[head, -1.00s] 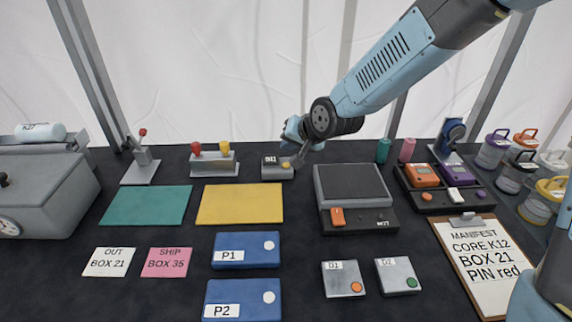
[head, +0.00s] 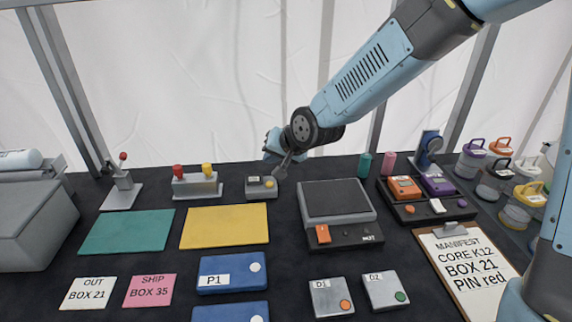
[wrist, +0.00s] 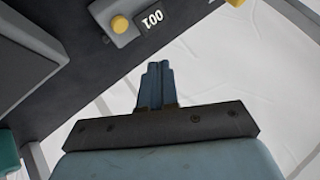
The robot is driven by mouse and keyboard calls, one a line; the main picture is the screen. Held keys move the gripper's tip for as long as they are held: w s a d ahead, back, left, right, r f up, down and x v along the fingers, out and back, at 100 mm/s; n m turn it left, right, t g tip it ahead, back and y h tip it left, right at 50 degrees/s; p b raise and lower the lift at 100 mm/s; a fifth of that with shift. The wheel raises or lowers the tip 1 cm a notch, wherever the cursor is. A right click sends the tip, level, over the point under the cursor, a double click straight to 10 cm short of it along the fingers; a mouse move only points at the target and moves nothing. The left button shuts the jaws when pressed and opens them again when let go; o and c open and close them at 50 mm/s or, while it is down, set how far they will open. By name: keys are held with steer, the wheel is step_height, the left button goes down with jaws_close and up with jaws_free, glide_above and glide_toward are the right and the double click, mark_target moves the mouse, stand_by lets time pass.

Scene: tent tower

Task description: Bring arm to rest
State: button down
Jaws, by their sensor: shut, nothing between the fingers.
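My gripper (head: 282,166) is at the back of the black table in the head view, just above and beside a small grey box with a yellow button (head: 261,187). In the wrist view the two fingers (wrist: 157,72) are pressed together with nothing between them. The grey box also shows at the top of the wrist view (wrist: 110,32), with a small display that reads 100 or 001 upside down. The fingers appear apart from it. My arm reaches in from the upper right.
A grey scale-like device (head: 336,206) stands right of the gripper. A stand with red and yellow pegs (head: 197,186) is to the left. Green (head: 127,232) and yellow mats (head: 225,226) lie in front. A clipboard (head: 467,268) and lidded jars (head: 522,205) are at right.

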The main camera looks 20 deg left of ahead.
steer(key=d+r+t+h, duration=0.1)
steer(key=d+r+h, duration=0.3)
steer(key=d, duration=0.9)
steer(key=d+r+t+h, duration=0.15)
steer(key=d+r, duration=0.55)
steer(key=d, duration=0.7)
steer(key=s+d+r+m+g+h, duration=0.1)
steer(key=s+d+r, duration=0.1)
steer(key=s+d, duration=0.6)
steer(key=s+d+r+m+h, duration=0.1)
steer(key=s+d+r, duration=0.2)
steer(key=s+d, duration=0.5)
steer(key=shift+s+d+m+g, duration=0.2)
steer(key=shift+d+m+g, duration=0.15)
steer(key=shift+d, duration=0.75)
